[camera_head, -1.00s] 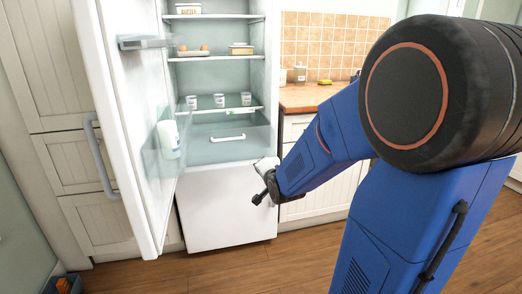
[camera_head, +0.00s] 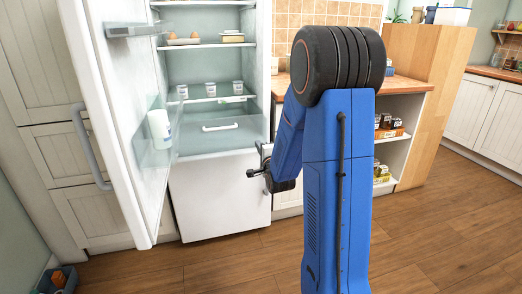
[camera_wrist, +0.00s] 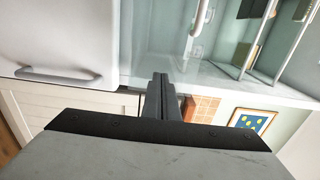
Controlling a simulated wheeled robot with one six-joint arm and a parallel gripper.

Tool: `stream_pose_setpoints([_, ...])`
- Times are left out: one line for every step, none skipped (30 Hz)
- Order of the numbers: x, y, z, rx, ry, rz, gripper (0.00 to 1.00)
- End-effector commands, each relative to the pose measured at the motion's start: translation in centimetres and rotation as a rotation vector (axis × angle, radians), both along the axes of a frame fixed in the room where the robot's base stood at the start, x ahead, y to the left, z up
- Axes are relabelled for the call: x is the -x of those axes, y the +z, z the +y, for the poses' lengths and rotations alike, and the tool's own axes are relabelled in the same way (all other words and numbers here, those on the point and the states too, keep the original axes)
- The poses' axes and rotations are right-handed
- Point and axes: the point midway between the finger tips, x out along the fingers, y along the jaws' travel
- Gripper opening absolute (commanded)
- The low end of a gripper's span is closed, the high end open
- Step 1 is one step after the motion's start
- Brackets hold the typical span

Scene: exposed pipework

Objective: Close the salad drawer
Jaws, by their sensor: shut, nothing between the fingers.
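The salad drawer (camera_head: 233,138) is a pale, see-through front at the bottom of the open fridge, with a white bar handle (camera_head: 220,127). I cannot tell clearly how far out it stands. In the wrist view, which is turned sideways, its pale front (camera_wrist: 148,35) and white handle (camera_wrist: 197,18) lie beyond my fingers. My gripper (camera_head: 251,173) is shut and empty, in front of the fridge's lower right side, below and right of the drawer handle. Its closed fingers also show in the wrist view (camera_wrist: 161,85). No contact with the drawer shows.
The fridge door (camera_head: 105,110) stands open at left, with a white bottle (camera_head: 160,128) in its rack. The white lower door (camera_head: 215,197) has a grey handle (camera_wrist: 58,75). Cups (camera_head: 210,90) stand on the shelf above. A counter with open shelves (camera_head: 402,150) stands at right. The floor in front is clear.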

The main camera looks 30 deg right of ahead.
Motion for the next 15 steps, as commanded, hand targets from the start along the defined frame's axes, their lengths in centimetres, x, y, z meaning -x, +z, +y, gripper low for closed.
stream_pose_setpoints([-1.0, 0.0, -0.3, 0.0, 0.001, 0.001, 0.0])
stream_pose_setpoints([-1.5, -0.1, -0.4, 0.0, 0.001, 0.001, 0.0])
stream_pose_setpoints([-2.2, 0.0, -0.6, 0.0, 0.001, 0.0, 0.0])
stream_pose_setpoints([-2.7, 0.0, -0.7, 0.001, 0.001, 0.0, 0.0])
stream_pose_setpoints([-3.2, 0.0, -0.9, 0.001, 0.001, 0.0, 0.0])
stream_pose_setpoints([-3.9, 0.0, -1.1, 0.001, 0.001, 0.0, 0.0])
stream_pose_setpoints([-4.3, -0.1, -1.2, 0.001, 0.001, 0.001, 0.0])
stream_pose_setpoints([-4.8, 0.0, -1.3, 0.001, 0.001, 0.001, 0.0])
stream_pose_setpoints([-5.4, 0.0, -1.5, 0.001, 0.001, 0.001, 0.0])
stream_pose_setpoints([-5.8, -0.1, -1.6, 0.0, 0.001, 0.002, 0.0])
stream_pose_setpoints([-6.2, -0.1, -1.7, 0.001, 0.001, 0.001, 0.0])
stream_pose_setpoints([-6.6, 0.0, -1.8, 0.001, 0.001, 0.0, 0.0])
stream_pose_setpoints([-6.9, 0.0, -1.9, 0.001, 0.001, 0.0, 0.0])
stream_pose_setpoints([-7.2, 0.0, -2.0, 0.001, 0.001, 0.0, 0.0])
stream_pose_setpoints([-7.6, 0.0, -2.1, 0.001, 0.001, 0.0, 0.0])
